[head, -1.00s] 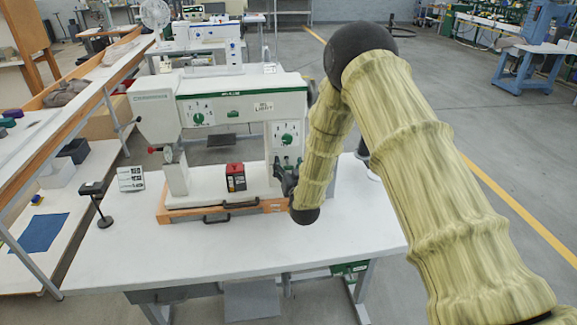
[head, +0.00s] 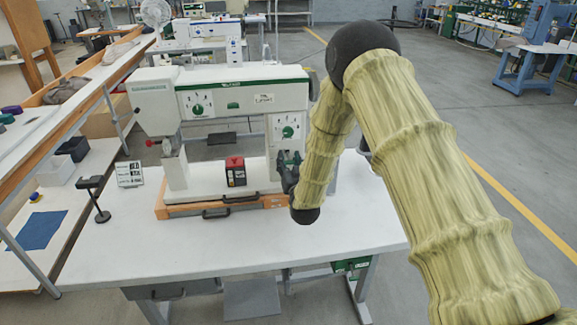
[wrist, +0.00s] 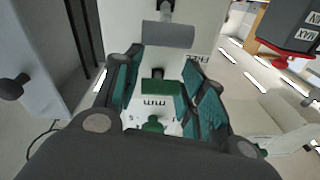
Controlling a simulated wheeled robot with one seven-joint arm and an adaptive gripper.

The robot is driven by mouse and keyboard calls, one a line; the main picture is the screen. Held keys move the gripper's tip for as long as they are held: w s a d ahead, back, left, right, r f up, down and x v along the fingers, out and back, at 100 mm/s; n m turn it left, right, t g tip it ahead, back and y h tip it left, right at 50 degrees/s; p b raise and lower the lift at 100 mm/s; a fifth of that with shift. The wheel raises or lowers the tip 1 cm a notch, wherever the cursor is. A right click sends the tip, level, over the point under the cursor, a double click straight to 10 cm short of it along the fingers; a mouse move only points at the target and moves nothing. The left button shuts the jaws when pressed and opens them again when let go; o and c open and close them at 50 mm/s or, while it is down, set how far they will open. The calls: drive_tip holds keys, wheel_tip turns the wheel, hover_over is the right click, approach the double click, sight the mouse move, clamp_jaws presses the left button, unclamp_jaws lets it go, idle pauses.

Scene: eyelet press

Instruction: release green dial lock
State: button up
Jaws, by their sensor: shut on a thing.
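My gripper (head: 288,172) is at the lower part of that column, below the dial. In the wrist view my gripper's teal-padded fingers (wrist: 163,92) stand on both sides of a green block (wrist: 160,88), which looks like the dial lock, and are shut on it. Below it in that view are "mm" markings and a green knob (wrist: 153,124). The finger contact is partly hidden in the head view.
A red and black box (head: 235,172) sits on the press base, and shows at the upper right in the wrist view. The table front (head: 220,250) is clear.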

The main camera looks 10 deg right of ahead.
drive_tip(key=shift+d, duration=0.15)
drive_tip(key=o, duration=1)
drive_tip(key=shift+d, duration=0.1)
drive_tip(key=shift+o, duration=0.2)
drive_tip(key=shift+s, duration=0.1)
drive_tip(key=s+f, duration=0.1)
drive_tip(key=s, duration=1)
drive_tip(key=shift+s+f, duration=0.2)
drive_tip(key=shift+s, duration=0.15)
